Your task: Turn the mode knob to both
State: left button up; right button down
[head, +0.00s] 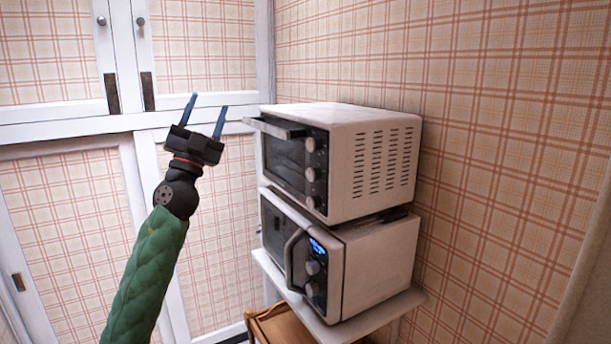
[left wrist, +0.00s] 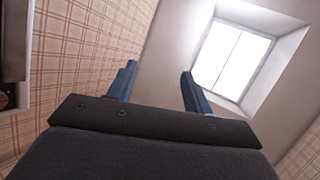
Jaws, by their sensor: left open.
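A white toaster oven (head: 355,150) sits on top of a microwave in the head view. Its dark front faces left and carries a column of three knobs: top (head: 310,145), middle (head: 310,174) and bottom (head: 312,203). Their markings are too small to read, so I cannot tell which is the mode knob or where it points. My left gripper (head: 207,102) is open and empty, raised to the left of the oven front and apart from it. Its blue fingers also show spread in the left wrist view (left wrist: 158,72), pointing up. My right gripper is not in view.
The microwave (head: 378,265), with a lit display, a handle and knobs, stands on a white shelf (head: 365,327). The toaster oven's door handle (head: 275,128) juts out toward the left. Plaid cupboard doors (head: 205,45) stand behind my gripper. A window (left wrist: 232,60) shows in the left wrist view.

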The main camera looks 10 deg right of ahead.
pick_arm(q)
jog(key=s+d+f+m+g+h, duration=0.25)
jog(key=s+d+m+g, duration=0.2)
jog(key=g, duration=0.35)
jog(key=s+d+f+m+g+h, duration=0.2)
jog(key=s+d+m+g+h, duration=0.1)
jog(key=d+m+g, duration=0.4)
jog(key=n+g+y, duration=0.3)
jog(key=n+y, duration=0.3)
jog(key=n, duration=0.4)
send_near(309, 174)
jog(key=d, duration=0.1)
jog(key=d+p, duration=0.1)
jog(key=d, duration=0.1)
jog(key=w+d+n, duration=0.1)
jog(key=d, duration=0.1)
jog(key=w+d+n+p, duration=0.1)
jog(key=d, duration=0.1)
jog(key=shift+f+n+p, duration=0.1)
jog(key=shift+n+p, duration=0.15)
jog(key=shift+p, duration=0.05)
jog(key=shift+x, duration=0.85)
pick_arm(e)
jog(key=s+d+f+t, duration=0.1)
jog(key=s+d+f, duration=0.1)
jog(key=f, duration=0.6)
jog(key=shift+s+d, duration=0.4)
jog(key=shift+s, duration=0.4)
pick_arm(q)
jog(key=shift+c, duration=0.2)
